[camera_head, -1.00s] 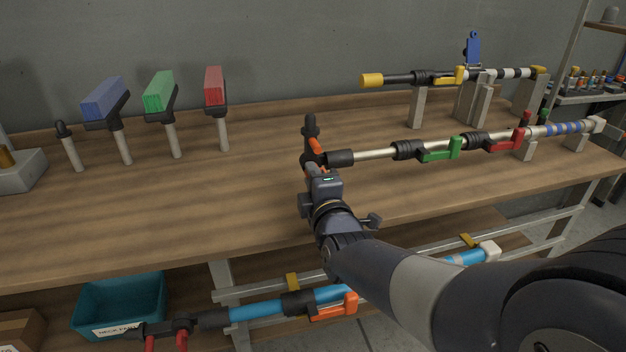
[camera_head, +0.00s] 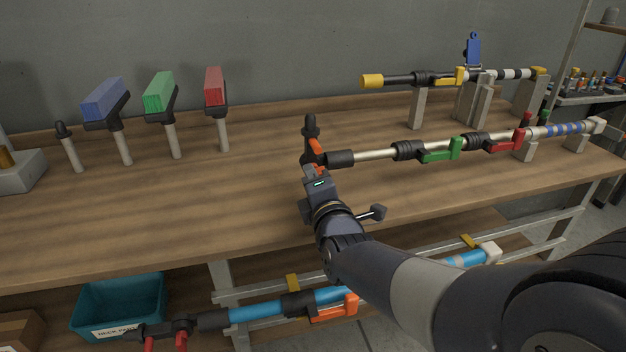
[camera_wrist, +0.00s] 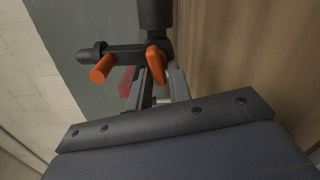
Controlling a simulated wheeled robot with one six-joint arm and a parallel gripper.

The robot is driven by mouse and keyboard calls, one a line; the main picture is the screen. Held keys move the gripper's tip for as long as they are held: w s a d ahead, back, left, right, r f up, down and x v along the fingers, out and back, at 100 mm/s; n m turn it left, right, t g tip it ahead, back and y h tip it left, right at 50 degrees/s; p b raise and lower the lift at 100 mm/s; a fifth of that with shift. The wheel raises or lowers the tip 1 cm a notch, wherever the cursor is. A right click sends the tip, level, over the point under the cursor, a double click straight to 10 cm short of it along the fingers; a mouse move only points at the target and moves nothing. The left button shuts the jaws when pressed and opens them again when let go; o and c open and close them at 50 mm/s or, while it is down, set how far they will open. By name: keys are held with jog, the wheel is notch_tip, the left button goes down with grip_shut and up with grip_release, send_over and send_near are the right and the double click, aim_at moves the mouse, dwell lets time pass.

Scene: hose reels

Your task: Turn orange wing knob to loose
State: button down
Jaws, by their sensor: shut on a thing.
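The orange wing knob (camera_wrist: 157,62) is on the black fitting at the left end of a long pole (camera_head: 375,154) on the bench. My gripper (camera_wrist: 156,78) is shut on the knob, with its jaws at the knob's lower part in the wrist view. In the head view my gripper (camera_head: 313,172) reaches the pole's end from below, and the jaws and knob are partly hidden there. A second orange piece, a short peg (camera_wrist: 102,68), sticks out of the same black fitting to the left of the knob.
The pole also carries a green lever (camera_head: 441,152) and a red lever (camera_head: 507,142). A yellow-tipped pole (camera_head: 400,79) lies behind it. Blue, green and red blocks (camera_head: 214,88) stand on posts at the left. A blue pole (camera_head: 262,312) is below the bench top (camera_head: 110,215).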

jog(key=c, duration=1.5)
grip_release()
jog(key=shift+p+v, duration=0.65)
jog(key=shift+v, duration=4.75)
jog(key=b+x, duration=0.1)
jog(key=x, duration=1)
jog(key=shift+s, duration=0.15)
